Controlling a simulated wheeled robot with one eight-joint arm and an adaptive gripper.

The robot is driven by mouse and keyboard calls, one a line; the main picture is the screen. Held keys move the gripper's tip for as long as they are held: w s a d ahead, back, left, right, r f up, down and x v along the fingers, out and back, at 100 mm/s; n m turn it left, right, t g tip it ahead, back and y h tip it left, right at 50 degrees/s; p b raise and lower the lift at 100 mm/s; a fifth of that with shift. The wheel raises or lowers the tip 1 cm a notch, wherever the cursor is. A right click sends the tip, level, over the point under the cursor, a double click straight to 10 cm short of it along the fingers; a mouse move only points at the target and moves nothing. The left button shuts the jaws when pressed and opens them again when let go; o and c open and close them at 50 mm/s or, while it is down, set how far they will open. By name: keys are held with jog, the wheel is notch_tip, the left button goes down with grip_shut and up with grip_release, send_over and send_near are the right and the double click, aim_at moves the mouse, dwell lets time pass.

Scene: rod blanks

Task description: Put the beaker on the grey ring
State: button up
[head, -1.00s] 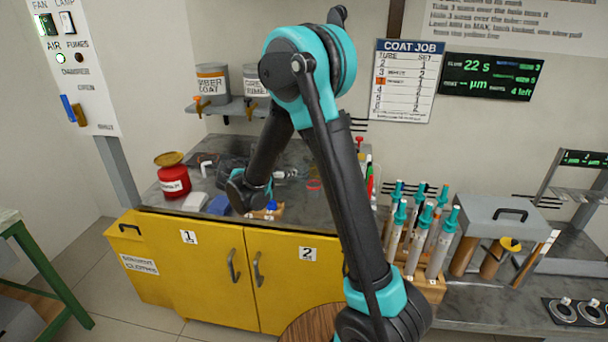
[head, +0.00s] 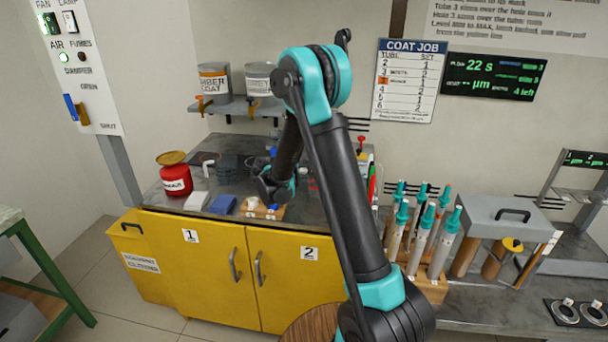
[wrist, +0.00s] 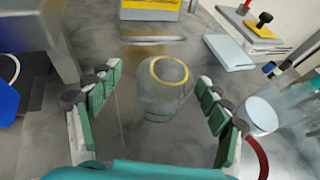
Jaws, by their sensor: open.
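A clear glass beaker (wrist: 163,92) with a yellow band at its rim shows in the wrist view, on the grey worktop. My gripper (wrist: 157,85) is open, with its green-padded fingers on either side of the beaker. I cannot tell whether either finger touches it. In the head view my gripper is low over the yellow cabinet's worktop, largely hidden by my own arm, and I cannot make out the beaker there. I cannot clearly identify the grey ring in either view.
A rack of several teal-capped tubes (head: 422,235) is to the right. A white disc (wrist: 258,115) lies right of the beaker.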

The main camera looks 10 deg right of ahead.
aim_at(308, 164)
jog(key=x, duration=0.4)
jog(key=shift+s+d+r, duration=0.1)
jog(key=shift+s+d, duration=0.05)
jog(key=c, duration=1.2)
jog(key=shift+c, duration=0.6)
jog(key=shift+r, duration=0.2)
